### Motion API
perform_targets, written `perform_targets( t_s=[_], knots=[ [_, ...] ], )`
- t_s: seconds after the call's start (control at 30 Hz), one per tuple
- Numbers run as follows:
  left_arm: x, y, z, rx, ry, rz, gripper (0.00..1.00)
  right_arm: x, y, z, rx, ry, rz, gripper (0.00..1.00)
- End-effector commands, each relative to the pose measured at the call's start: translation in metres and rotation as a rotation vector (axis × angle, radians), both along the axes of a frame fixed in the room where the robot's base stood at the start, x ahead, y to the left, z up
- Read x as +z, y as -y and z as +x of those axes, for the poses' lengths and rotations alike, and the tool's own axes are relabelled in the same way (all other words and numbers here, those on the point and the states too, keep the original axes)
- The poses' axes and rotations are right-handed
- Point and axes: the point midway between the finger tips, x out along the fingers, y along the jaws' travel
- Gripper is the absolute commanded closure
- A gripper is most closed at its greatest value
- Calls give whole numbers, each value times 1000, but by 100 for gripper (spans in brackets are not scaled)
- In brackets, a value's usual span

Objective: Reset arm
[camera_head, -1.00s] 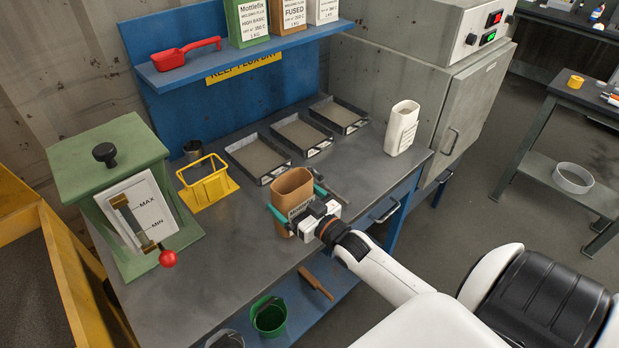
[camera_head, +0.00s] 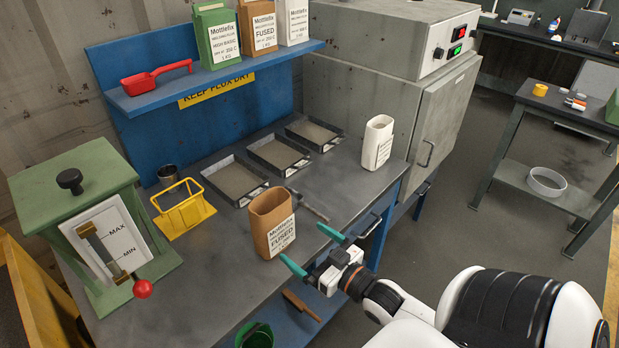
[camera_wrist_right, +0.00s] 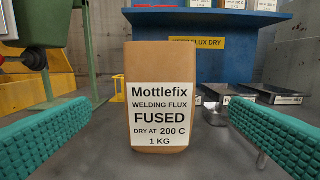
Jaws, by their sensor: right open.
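My right gripper (camera_head: 312,252) is open and empty, with teal finger pads, at the front edge of the workbench. A brown open-topped container labelled Mottlefix Welding Flux FUSED (camera_head: 271,222) stands upright on the bench, just beyond the fingertips and apart from them. In the right wrist view the brown container (camera_wrist_right: 157,70) stands ahead, between the two spread fingers in the picture. My left gripper is not in view.
A green hopper (camera_head: 85,200) with a red-knobbed lever and a yellow wire holder (camera_head: 184,212) stand left. Several flux trays (camera_head: 236,180) lie behind. A white container (camera_head: 377,142) stands right. A blue shelf (camera_head: 215,78) overhangs the back. A grey oven (camera_head: 400,90) stands behind right.

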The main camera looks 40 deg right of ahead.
Motion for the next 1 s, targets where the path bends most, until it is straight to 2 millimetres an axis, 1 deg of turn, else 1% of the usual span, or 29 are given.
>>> perform_targets(
  t_s=[0.37, 0.47, 0.57, 0.67, 0.77, 0.8, 0.9, 1.0],
  knots=[
    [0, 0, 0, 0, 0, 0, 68, -2, -2, 0, -1, -11, 0, 0],
    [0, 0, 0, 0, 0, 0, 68, -10, -10, 0, -6, -71, -4, 0],
    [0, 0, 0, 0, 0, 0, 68, -25, -25, -3, -16, -196, -18, 0],
    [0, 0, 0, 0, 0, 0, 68, -44, -46, -13, -22, -367, -39, 0],
    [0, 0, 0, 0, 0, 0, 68, -59, -67, -29, -20, -546, -66, 0],
    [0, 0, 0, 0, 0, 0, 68, -64, -74, -37, -19, -616, -78, 0],
    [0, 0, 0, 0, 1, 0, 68, -73, -90, -59, -8, -777, -104, 0],
    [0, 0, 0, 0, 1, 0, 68, -76, -101, -80, 3, -902, -125, 0]
  ],
)
